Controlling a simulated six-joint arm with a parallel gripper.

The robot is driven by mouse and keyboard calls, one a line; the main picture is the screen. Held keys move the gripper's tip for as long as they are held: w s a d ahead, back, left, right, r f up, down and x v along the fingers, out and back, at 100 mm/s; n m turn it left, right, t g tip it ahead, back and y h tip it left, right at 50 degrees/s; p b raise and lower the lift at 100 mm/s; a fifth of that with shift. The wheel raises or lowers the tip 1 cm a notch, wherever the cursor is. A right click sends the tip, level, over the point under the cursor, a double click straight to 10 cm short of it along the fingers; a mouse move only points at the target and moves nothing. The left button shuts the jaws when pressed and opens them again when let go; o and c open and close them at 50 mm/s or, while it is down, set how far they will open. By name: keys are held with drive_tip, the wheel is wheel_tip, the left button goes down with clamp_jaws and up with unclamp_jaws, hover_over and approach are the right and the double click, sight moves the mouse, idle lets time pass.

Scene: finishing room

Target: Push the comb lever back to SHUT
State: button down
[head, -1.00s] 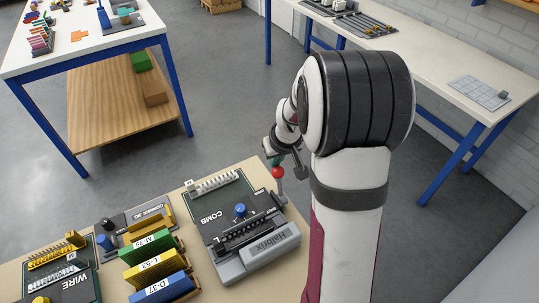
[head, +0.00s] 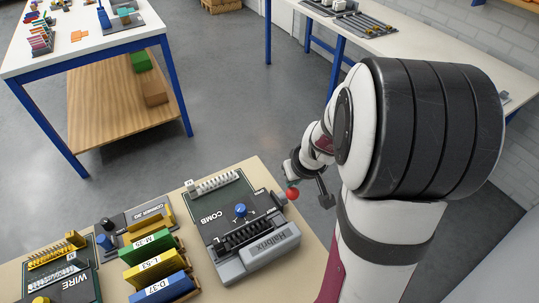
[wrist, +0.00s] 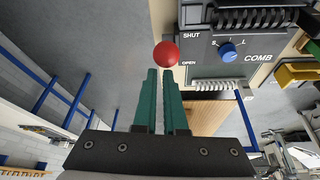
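The comb machine (head: 208,218) sits on the bench in the head view, with its dark lever hub (head: 279,199) on the right side. The lever's red ball (head: 292,194) stands just right of the hub. In the wrist view the ball (wrist: 166,54) shows left of the OPEN label (wrist: 189,63), with the SHUT label (wrist: 191,35) above. The lever's rod is mostly hidden behind the ball. My gripper (wrist: 160,72) has its two teal fingers close together, with a thin slit and nothing between them. Its tips point at the ball; I cannot tell if they touch.
A blue knob (head: 240,210) stands on the comb machine. Green, yellow and blue holders (head: 150,262) and the wire machine (head: 68,285) stand to its left. Open floor lies behind the bench. A white table (head: 85,40) stands at back left.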

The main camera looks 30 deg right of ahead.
drive_tip(key=shift+s+a+f, duration=0.25)
drive_tip(key=shift+s+f, duration=0.25)
drive_tip(key=shift+s, duration=0.15)
drive_tip(key=w+d+r, duration=0.1)
drive_tip(key=w+r, duration=0.2)
drive_tip(key=r, duration=0.1)
drive_tip(key=s+r, duration=0.4)
drive_tip(key=s, duration=0.3)
drive_tip(key=shift+s+r, duration=0.15)
drive_tip(key=shift+r, duration=0.25)
drive_tip(key=shift+a, duration=0.2)
drive_tip(key=s+a+m+g+y, duration=0.1)
drive_tip(key=s+a+g, duration=0.1)
drive_tip(key=s+a, duration=0.4)
drive_tip(key=s+a+r+m+g+y, duration=0.1)
drive_tip(key=s+a, duration=0.6)
drive_tip(key=a, duration=0.8)
drive_tip(key=shift+s+m+g+y, duration=0.2)
drive_tip(key=shift+m+g+y, duration=0.2)
drive_tip(key=shift+m+g, duration=0.35)
